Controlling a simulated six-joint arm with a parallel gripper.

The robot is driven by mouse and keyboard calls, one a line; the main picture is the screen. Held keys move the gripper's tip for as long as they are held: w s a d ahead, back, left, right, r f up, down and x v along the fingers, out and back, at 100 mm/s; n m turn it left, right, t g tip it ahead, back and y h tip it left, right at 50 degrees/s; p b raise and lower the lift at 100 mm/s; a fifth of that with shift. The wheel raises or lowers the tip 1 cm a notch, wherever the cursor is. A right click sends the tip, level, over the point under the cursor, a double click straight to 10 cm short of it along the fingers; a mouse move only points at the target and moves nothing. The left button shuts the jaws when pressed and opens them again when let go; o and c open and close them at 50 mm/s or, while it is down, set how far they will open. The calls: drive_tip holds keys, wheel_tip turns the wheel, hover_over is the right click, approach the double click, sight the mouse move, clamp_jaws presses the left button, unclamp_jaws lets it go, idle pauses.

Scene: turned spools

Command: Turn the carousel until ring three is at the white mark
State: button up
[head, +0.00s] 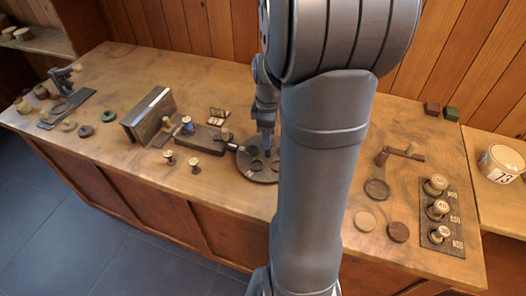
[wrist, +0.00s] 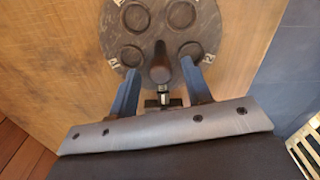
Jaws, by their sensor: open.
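The carousel (wrist: 160,18) is a dark round disc with several round recesses and small pale number tags near its rim. It also shows in the head view (head: 262,177), partly hidden behind my arm. A brown rounded handle (wrist: 160,66) stands on the disc towards its near edge. My gripper (wrist: 160,70) is open, with one blue finger on each side of the handle and visible gaps to it. I cannot pick out the white mark with certainty.
A dark block (head: 205,138) with a rod stands left of the carousel, and an upright board (head: 148,115) stands beyond it. At right are a crank (head: 400,153), discs (head: 365,221) and a rack of spools (head: 438,210).

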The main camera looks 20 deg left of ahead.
drive_tip(key=shift+r, duration=2.45)
clamp_jaws()
drive_tip(key=shift+r, duration=2)
